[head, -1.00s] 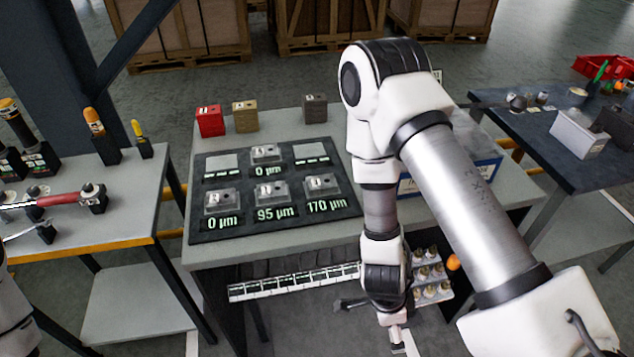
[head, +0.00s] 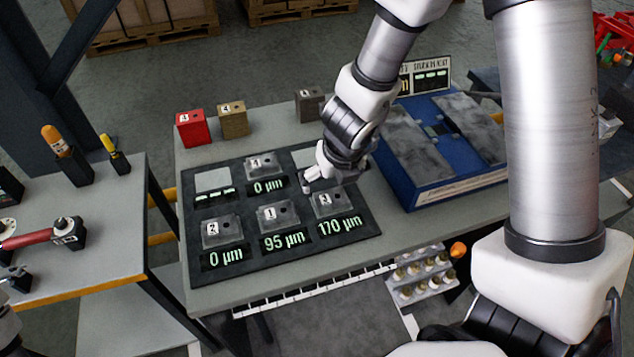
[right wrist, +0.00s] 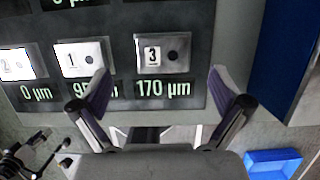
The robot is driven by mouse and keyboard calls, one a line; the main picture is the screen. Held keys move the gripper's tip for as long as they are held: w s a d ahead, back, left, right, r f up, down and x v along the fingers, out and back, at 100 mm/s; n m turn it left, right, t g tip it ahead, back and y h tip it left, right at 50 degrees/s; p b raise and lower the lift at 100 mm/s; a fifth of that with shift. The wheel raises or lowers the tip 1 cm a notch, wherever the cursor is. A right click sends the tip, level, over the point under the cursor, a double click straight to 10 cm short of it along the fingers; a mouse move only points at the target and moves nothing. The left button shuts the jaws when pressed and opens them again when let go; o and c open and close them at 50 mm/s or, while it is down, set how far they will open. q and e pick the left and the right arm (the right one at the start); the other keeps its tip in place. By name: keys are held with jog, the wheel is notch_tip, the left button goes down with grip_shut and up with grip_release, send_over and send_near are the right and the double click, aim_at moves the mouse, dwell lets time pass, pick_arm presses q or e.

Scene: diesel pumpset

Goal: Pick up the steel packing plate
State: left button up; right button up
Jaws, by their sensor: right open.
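Several grey metal plates with number tags lie on a dark display board. Plate 3 (head: 333,209) is at the right of the front row above "170 µm", and it also shows in the right wrist view (right wrist: 181,66). Plate 1 (head: 285,219) reads 95 µm and plate 2 (head: 222,239) reads 0 µm. Another tagged plate (head: 258,172) lies behind, also at 0 µm. I cannot tell which is steel by name. My right gripper (head: 322,184) is open and empty above the board, just behind plate 3. In the right wrist view its fingers (right wrist: 160,90) straddle plate 3's column.
The dark board (head: 365,232) lies on a grey table. Red (head: 193,130), brass (head: 233,121) and dark grey (head: 309,104) blocks stand along its back. A blue case (head: 420,197) with grey plates is close on the right. A side bench with tools is at left.

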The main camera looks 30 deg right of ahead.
aim_at(330, 197)
jog(key=shift+s+d+f+b, duration=0.1)
jog(key=shift+s+f+b, duration=0.5)
jog(key=shift+s+f, duration=0.3)
jog(key=b+x, duration=0.1)
jog(key=x, duration=0.1)
jog(key=w+b+x, duration=0.1)
jog(key=x, duration=0.2)
jog(key=shift+w, duration=0.2)
jog(key=shift+s+r, duration=0.3)
jog(key=shift+s, duration=0.05)
jog(key=shift+c, duration=0.7)
jog(key=c, duration=0.6)
pick_arm(q)
jog(key=f, duration=0.1)
jog(key=s+f, duration=0.1)
jog(key=f, duration=0.1)
jog(key=shift+s+f, duration=0.2)
jog(key=shift+s, duration=0.05)
pick_arm(e)
jog(key=c, duration=0.9)
